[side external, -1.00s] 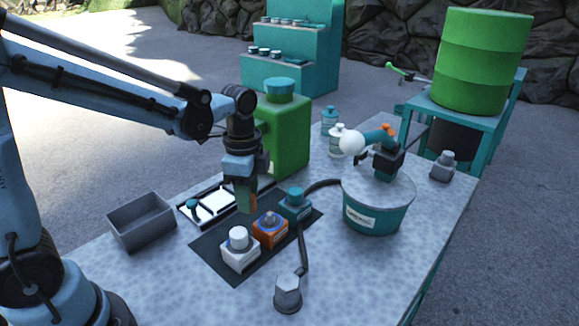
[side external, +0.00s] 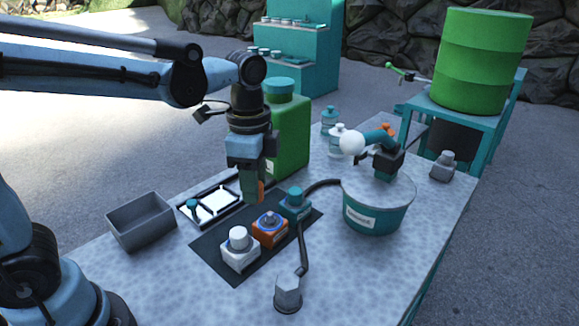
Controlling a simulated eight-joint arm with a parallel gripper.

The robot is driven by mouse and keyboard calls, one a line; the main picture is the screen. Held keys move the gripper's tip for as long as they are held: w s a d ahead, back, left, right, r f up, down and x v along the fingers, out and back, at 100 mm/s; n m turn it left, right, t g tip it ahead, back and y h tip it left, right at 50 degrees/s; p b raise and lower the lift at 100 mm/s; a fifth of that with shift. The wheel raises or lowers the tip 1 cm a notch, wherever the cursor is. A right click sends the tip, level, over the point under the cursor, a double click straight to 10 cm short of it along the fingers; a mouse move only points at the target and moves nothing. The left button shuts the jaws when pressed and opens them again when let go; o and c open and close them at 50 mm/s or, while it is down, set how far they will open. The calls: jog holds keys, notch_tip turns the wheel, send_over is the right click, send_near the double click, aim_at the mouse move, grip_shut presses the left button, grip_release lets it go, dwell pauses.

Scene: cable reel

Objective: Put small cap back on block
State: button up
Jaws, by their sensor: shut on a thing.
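Three blocks stand in a row on the dark mat (side external: 213,262): a white block (side external: 240,258) with a white cap (side external: 238,238), an orange block (side external: 270,236) and a teal block (side external: 295,209) with a teal cap (side external: 295,192). The orange block shows a grey fitting with a blue ring on top and no orange cap. My gripper (side external: 254,194) points down behind and above the orange block, apart from it. It is shut on a small orange piece (side external: 261,190), which looks like the small cap; the fingers partly hide it.
A grey open bin (side external: 140,223) and a tray with white inserts (side external: 216,202) lie left of the mat. A green jug (side external: 291,135) stands close behind my gripper. A teal tub (side external: 373,218) stands right; a grey hex post (side external: 288,292) and dark hose (side external: 303,249) are in front.

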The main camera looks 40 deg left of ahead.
jog(key=shift+r, duration=0.8)
send_near(270, 214)
jog(key=shift+n, duration=0.3)
jog(key=shift+f, duration=3.8)
jog(key=o, duration=1.1)
